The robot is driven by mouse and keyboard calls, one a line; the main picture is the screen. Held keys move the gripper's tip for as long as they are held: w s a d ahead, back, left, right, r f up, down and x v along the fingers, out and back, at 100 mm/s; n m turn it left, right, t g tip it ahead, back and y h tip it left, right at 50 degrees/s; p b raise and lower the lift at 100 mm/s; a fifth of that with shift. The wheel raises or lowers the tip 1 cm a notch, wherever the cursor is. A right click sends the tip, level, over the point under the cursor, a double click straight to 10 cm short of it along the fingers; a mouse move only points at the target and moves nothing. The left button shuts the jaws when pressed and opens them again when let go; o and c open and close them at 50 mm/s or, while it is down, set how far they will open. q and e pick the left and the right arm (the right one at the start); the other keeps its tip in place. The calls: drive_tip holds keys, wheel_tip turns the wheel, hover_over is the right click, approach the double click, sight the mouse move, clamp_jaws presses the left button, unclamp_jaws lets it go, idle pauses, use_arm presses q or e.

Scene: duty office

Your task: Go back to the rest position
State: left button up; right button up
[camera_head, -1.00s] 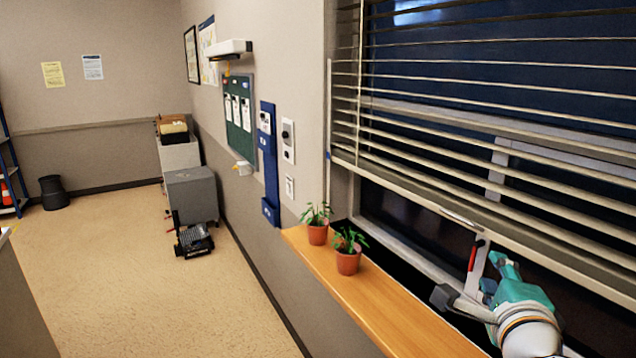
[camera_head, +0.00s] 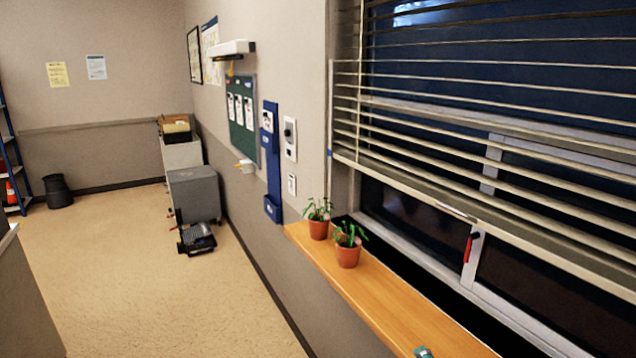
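My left gripper is not in view. My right gripper is not in view either. Only a small teal piece of one of my arms (camera_head: 424,352) shows at the bottom edge, in front of the wooden sill. The window (camera_head: 410,213) is on the right, with a red handle (camera_head: 468,249) on its frame. Nothing of mine touches the handle or the window.
Two potted plants (camera_head: 347,256) stand on the wooden sill (camera_head: 395,303). Slatted blinds (camera_head: 560,180) hang over the upper window. A grey cabinet (camera_head: 194,194) and a dark device (camera_head: 197,238) stand along the wall. The floor at left centre is clear.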

drive_tip(key=s+a+f+n+g+y, duration=0.2)
drive_tip(key=s+f+n+g, duration=0.15)
drive_tip(key=f, duration=1.05)
drive_tip(key=s+a+f+n+g+y, duration=0.1)
drive_tip(key=s+a+f+n+g, duration=0.2)
drive_tip(key=s+f, duration=0.6)
drive_tip(key=s+a+f+n+g+y, duration=0.1)
drive_tip(key=s+a+f+n+g, duration=0.2)
drive_tip(key=s+f, duration=0.5)
drive_tip(key=s+n+g, duration=0.1)
drive_tip(key=s, duration=0.3)
drive_tip(key=shift+f+n+g+y, duration=0.35)
drive_tip(key=shift+f+y, duration=0.05)
